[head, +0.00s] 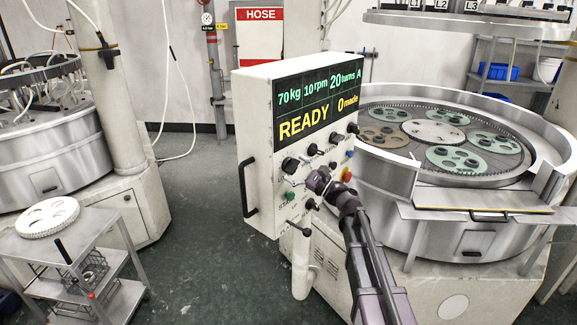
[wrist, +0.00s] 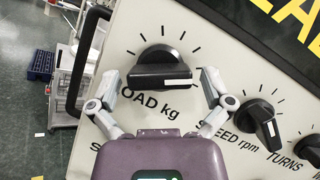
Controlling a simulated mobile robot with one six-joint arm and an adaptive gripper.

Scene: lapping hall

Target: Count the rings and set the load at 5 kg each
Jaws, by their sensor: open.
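The control box (head: 262,165) has a display (head: 317,98) reading 70 kg, 10 rpm, 20 turns A, READY, 0 made. My gripper (head: 318,182) is at the left part of its knobs. In the wrist view my open gripper (wrist: 160,84) has one finger on each side of the black LOAD kg knob (wrist: 160,70); I cannot tell whether they touch it. The knob's bar lies nearly level, with a white mark at its right end.
The SPEED rpm knob (wrist: 258,118) and TURNS knob (wrist: 308,149) sit right of the load knob. A black handle (head: 247,187) sticks out at the box's left. A trolley (head: 75,255) with a white disc (head: 47,217) stands at left. Green floor is clear between.

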